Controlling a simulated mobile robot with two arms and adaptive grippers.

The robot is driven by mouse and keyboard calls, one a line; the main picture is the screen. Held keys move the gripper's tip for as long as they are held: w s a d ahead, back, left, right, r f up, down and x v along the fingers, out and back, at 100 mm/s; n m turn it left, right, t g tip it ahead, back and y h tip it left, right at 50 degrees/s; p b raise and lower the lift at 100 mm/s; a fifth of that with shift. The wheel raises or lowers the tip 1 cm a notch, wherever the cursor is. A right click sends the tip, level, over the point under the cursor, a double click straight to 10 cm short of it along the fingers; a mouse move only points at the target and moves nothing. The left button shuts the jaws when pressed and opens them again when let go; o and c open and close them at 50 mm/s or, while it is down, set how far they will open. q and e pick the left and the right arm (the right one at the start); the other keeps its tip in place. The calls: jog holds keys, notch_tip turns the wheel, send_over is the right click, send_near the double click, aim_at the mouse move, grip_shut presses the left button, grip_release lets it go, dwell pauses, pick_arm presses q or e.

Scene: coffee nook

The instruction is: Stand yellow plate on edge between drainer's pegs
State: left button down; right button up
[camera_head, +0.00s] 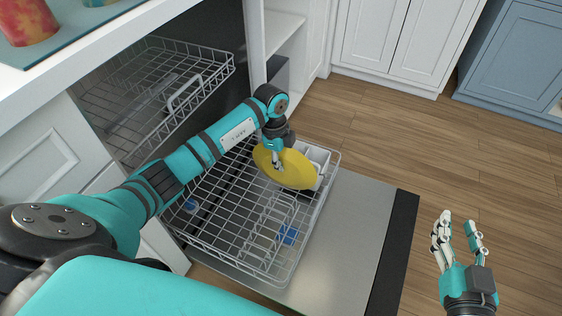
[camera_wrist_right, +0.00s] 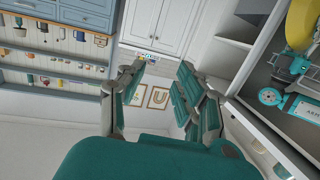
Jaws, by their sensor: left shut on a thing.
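The yellow plate (camera_head: 298,172) is in my left gripper (camera_head: 277,162), which is shut on it. In the head view the plate is tilted, its broad face partly toward the camera, over the far right part of the wire drainer rack (camera_head: 214,243). I cannot tell whether it touches the rack. The drainer's wire pegs (camera_head: 277,213) show nearer the camera than the plate. My right gripper (camera_head: 457,222) is open and empty, well right of the rack. A yellow part, probably the plate, shows at the upper right of the right wrist view (camera_wrist_right: 299,25).
The rack is on the lowered dishwasher door (camera_head: 350,225). An upper wire rack (camera_head: 160,85) is at the left. White items (camera_head: 318,158) sit behind the plate. A counter with colorful cups (camera_head: 28,22) is at upper left. The wooden floor (camera_head: 400,140) at right is clear.

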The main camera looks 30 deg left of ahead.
aim_at(282, 155)
pick_arm(q)
jog(key=shift+r+p, duration=0.9)
jog(key=shift+r, duration=0.05)
jog(key=shift+r+p, duration=0.3)
jog(key=shift+r, duration=0.3)
jog(key=shift+r+p, duration=0.35)
jog(key=shift+p, duration=0.25)
jog(key=shift+r+p, duration=0.35)
jog(key=shift+p, duration=0.05)
jog(key=shift+r, duration=0.25)
pick_arm(e)
jog(key=s+d+f+g+h, duration=0.1)
jog(key=s+d+f+g, duration=0.2)
jog(key=s+f+g, duration=0.3)
jog(key=s+d+f+g+h, duration=0.2)
jog(key=s+f+g, duration=0.4)
jog(key=s, duration=0.4)
jog(key=shift+d+f+m+g+h, duration=0.3)
jog(key=shift+d+f+g, duration=0.1)
jog(key=shift+d+f, duration=0.25)
